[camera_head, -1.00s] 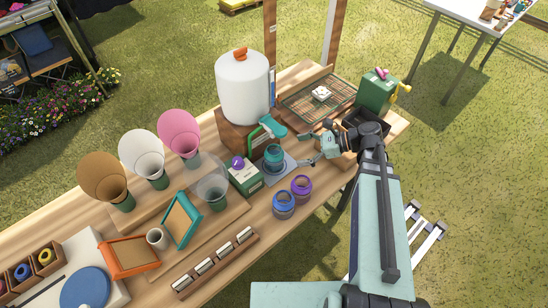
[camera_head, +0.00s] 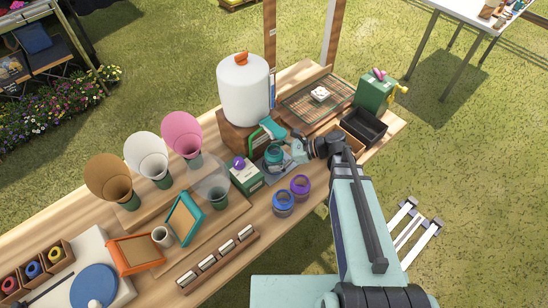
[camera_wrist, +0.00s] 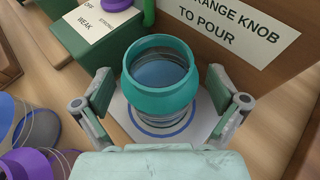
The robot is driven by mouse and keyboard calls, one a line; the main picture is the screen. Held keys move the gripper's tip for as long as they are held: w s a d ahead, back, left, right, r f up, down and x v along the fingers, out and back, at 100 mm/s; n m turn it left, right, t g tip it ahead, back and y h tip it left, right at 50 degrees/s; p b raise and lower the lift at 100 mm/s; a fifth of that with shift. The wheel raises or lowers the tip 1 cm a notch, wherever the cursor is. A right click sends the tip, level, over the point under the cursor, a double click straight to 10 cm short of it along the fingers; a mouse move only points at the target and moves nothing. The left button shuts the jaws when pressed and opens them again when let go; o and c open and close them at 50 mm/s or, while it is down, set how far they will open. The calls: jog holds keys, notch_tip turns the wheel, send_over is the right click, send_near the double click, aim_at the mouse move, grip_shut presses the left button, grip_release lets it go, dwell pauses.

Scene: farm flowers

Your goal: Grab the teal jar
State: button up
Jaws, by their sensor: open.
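The teal jar (camera_head: 274,154) stands upright on a grey plate (camera_head: 284,172) in front of the white dispenser. In the wrist view the teal jar (camera_wrist: 160,85) is in the middle, its open rim toward the camera, on a pale plate with a blue ring (camera_wrist: 128,128). My gripper (camera_wrist: 162,90) is open, with one finger on the left and one on the right of the jar. Some gap shows between the fingers and the jar. In the head view my gripper (camera_head: 287,154) is at the jar's right side, and the fingers are partly hidden.
The white dispenser (camera_head: 243,92) stands on a wooden base behind the jar. A green box with a purple knob (camera_head: 245,174) is close on the left. Blue (camera_head: 283,202) and purple (camera_head: 300,186) jars stand in front. A black tray (camera_head: 364,127) lies to the right.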

jog(key=c, duration=1.5)
jog(key=shift+r, duration=0.15)
jog(key=shift+c, duration=0.3)
